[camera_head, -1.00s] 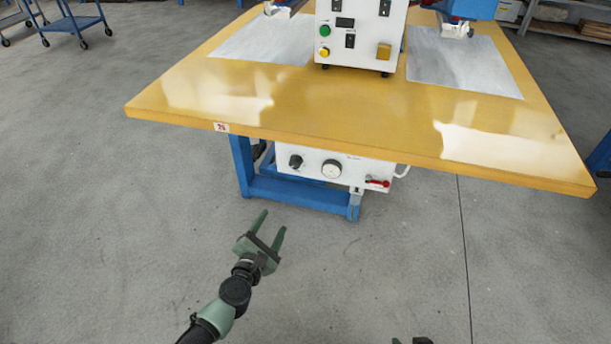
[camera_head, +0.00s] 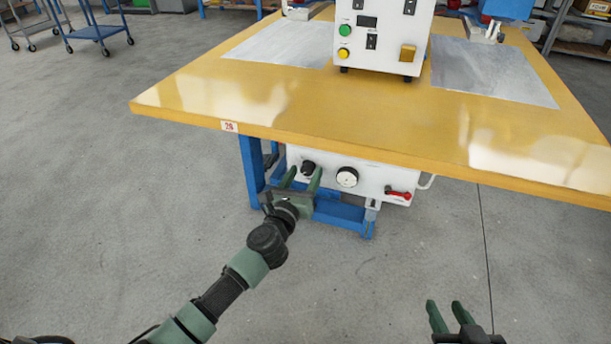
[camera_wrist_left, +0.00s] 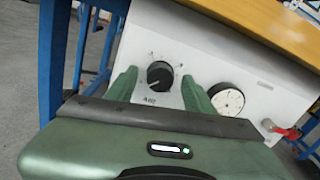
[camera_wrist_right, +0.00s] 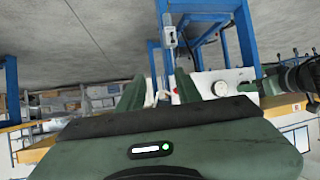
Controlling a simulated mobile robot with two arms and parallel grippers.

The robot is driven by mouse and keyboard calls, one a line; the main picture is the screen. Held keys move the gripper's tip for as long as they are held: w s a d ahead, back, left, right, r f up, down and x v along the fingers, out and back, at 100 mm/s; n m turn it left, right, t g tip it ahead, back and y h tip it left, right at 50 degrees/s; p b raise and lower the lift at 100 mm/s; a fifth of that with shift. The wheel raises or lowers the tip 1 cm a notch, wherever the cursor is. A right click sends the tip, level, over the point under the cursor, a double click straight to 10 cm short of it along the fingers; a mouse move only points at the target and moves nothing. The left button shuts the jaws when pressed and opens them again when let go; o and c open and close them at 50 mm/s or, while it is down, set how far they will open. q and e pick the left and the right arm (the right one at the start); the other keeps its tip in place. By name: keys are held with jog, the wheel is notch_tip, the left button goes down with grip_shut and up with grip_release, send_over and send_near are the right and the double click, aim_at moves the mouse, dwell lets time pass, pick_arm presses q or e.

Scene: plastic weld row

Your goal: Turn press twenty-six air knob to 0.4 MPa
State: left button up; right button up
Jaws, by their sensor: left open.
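The black air knob (camera_head: 308,168) is on the white panel (camera_head: 328,178) under the table marked 26. A round white gauge (camera_head: 347,177) sits to its right. In the left wrist view the knob (camera_wrist_left: 160,75) shows between the open fingers, with the gauge (camera_wrist_left: 227,99) right of the right finger. My left gripper (camera_head: 301,178) is open and empty, pointing at the knob; I cannot tell the exact gap. My right gripper (camera_head: 449,316) is at the lower right, away from the panel, its fingers apart. In the right wrist view the gauge (camera_wrist_right: 220,88) also shows.
The yellow tabletop (camera_head: 300,118) overhangs the panel. A blue leg (camera_head: 251,170) stands left of the knob and a blue crossbar (camera_head: 340,212) lies below. A red valve handle (camera_head: 399,194) is at the panel's right. The floor in front is clear.

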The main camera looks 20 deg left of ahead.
pick_arm(q)
jog(key=shift+w, duration=0.45)
pick_arm(e)
jog(key=shift+w+a+r+t, duration=0.2)
jog(key=shift+w+r+t, duration=0.15)
jog(key=shift+r, duration=0.1)
pick_arm(q)
jog(key=shift+c, duration=0.3)
grip_shut()
pick_arm(e)
jog(key=shift+s+f, duration=0.1)
